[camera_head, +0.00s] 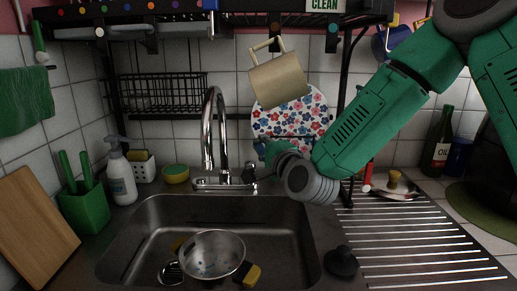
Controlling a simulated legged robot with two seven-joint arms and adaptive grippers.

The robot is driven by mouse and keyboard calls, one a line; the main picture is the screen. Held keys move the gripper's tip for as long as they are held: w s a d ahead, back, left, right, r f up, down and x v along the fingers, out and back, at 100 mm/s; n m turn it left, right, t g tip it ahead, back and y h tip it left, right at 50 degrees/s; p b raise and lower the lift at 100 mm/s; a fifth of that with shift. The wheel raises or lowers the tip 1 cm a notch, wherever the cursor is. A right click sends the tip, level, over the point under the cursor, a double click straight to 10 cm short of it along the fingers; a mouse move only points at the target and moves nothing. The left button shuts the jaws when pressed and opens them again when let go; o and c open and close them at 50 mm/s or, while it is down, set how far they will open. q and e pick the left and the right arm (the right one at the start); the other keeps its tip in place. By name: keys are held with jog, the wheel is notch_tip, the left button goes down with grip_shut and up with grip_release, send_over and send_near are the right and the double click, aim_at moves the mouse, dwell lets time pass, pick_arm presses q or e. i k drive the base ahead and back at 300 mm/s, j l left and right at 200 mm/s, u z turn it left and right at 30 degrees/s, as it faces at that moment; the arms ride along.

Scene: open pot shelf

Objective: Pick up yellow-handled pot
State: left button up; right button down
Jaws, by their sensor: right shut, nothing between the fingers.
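My right arm comes in from the upper right, and my right gripper (267,150) is small and partly hidden by its own wrist. It is shut and empty, in front of the lower part of a flowered round item, just right of the tap. A tan pot-like vessel (278,80) with a pale yellowish handle hangs tilted above the gripper, apart from it. A blue pot (386,44) hangs at the upper right, with a yellow part near its top. I cannot tell which is the yellow-handled pot. My left gripper is not in view.
A metal bowl or colander (212,253) lies in the sink (150,235). The tap (212,130) stands left of my gripper. The flowered round item (298,112) is behind it. An oil bottle (437,145) stands at the right. The ribbed drainboard (425,245) is mostly clear.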

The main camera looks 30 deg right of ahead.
aim_at(211, 260)
jog(key=k+j, duration=0.1)
jog(key=k, duration=0.65)
jog(key=k+j, duration=0.1)
jog(key=k, duration=0.65)
